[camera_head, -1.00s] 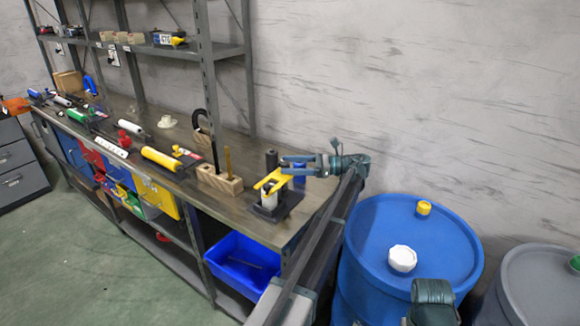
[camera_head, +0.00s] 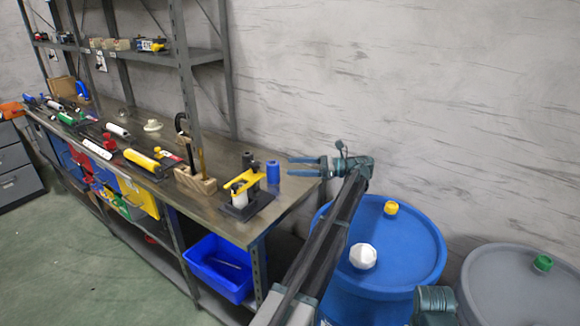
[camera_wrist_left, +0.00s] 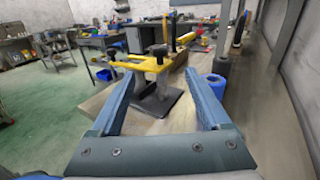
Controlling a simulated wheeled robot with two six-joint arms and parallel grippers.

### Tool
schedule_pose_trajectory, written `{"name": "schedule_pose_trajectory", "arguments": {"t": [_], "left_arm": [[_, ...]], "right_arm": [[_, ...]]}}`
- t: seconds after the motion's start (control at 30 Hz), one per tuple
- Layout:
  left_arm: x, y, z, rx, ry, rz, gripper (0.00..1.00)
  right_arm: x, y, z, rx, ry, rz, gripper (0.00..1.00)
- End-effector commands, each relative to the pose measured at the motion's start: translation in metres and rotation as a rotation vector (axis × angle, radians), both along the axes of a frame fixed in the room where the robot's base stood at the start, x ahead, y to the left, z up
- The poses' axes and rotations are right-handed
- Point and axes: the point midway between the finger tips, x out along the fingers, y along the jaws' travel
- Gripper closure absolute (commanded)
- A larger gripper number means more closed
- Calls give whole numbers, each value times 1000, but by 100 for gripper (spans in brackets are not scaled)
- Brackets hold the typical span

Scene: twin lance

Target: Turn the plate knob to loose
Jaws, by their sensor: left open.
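A small fixture stands near the bench's right end: a black base plate (camera_head: 250,207), a white cylinder (camera_head: 239,198), a yellow bar (camera_head: 246,180) and a dark upright knob (camera_head: 248,160). I cannot tell for sure that this knob is the plate knob, and no markings are readable. My left gripper (camera_head: 290,166) is open and empty, to the right of the fixture and pointing at it, apart from it. In the left wrist view, the fixture's black plate (camera_wrist_left: 158,104) and yellow bar (camera_wrist_left: 128,66) show ahead between the open fingers. My right gripper is not in view.
A blue cylinder (camera_head: 273,173) stands on the bench (camera_head: 222,222) right beside the fixture. A wooden block (camera_head: 195,182) with upright tools is to its left. A blue drum (camera_head: 390,245) and a grey drum (camera_head: 510,285) stand at the right. A blue bin (camera_head: 219,268) sits below.

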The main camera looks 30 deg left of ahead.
Motion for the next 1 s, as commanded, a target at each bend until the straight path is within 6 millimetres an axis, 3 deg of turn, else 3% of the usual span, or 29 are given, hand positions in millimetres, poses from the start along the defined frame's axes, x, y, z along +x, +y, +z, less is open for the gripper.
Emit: {"name": "schedule_pose_trajectory", "arguments": {"t": [0.13,0.27,0.6,1.0], "left_arm": [[-13,7,0,78,-159,-50,20],[-27,18,0,193,-443,-137,20],[-56,37,1,382,-1304,-329,20],[-88,38,1,339,-2336,-331,20]], "right_arm": [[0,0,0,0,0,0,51],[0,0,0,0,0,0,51],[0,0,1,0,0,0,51],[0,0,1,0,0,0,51]]}}
